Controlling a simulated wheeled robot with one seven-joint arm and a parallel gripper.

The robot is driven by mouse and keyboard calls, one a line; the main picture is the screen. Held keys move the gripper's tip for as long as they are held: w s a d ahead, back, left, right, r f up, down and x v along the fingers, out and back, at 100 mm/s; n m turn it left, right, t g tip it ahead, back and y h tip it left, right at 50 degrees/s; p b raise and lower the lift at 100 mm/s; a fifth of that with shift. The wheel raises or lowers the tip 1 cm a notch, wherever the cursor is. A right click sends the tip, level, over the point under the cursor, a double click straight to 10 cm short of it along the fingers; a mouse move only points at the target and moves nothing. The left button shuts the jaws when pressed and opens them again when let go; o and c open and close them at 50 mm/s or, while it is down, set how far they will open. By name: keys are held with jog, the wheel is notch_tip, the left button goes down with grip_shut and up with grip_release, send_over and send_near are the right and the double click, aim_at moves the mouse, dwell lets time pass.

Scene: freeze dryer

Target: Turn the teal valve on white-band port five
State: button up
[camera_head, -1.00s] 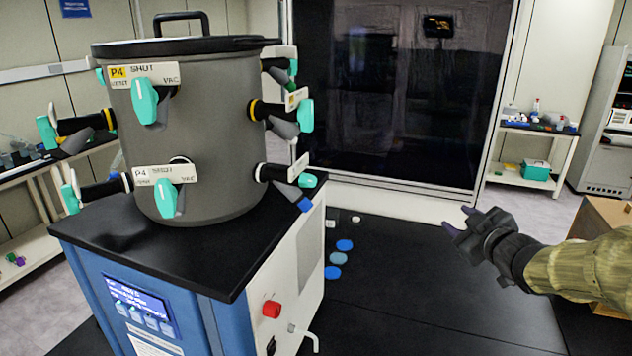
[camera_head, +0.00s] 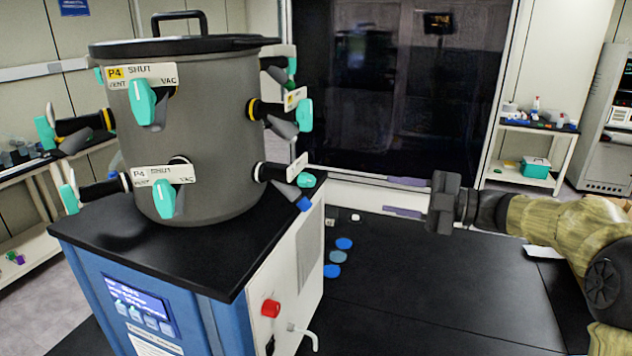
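The grey drum (camera_head: 205,120) carries teal valves in an upper and a lower row. The lower row has white bands: a front teal valve (camera_head: 164,198) under a plate that seems to read P4, a right one (camera_head: 306,180) with an edge-on plate (camera_head: 297,168), and a left one (camera_head: 70,198). I cannot read the number five on any plate. Upper yellow-band valves include a front one (camera_head: 143,102) and a right one (camera_head: 304,115). My gripper (camera_head: 388,195) is open and empty, right of the drum and apart from the right lower valve, its two purple-grey fingers pointing left.
The drum stands on a blue and white cabinet (camera_head: 275,262) with a black top and a red knob (camera_head: 270,308). Blue discs (camera_head: 338,257) lie on the black bench (camera_head: 430,290). A dark glass panel (camera_head: 390,90) stands behind.

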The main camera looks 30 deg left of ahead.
aim_at(311, 181)
jog(key=a+p, duration=0.2)
jog(key=a, duration=0.3)
jog(key=s+a+p, duration=0.1)
jog(key=a+p, duration=0.1)
jog(key=a, duration=0.3)
jog(key=s+a+p, duration=0.1)
jog(key=a+p, duration=0.1)
jog(key=a, duration=0.4)
jog(key=shift+r, duration=0.15)
jog(key=shift+a, duration=0.6)
grip_shut()
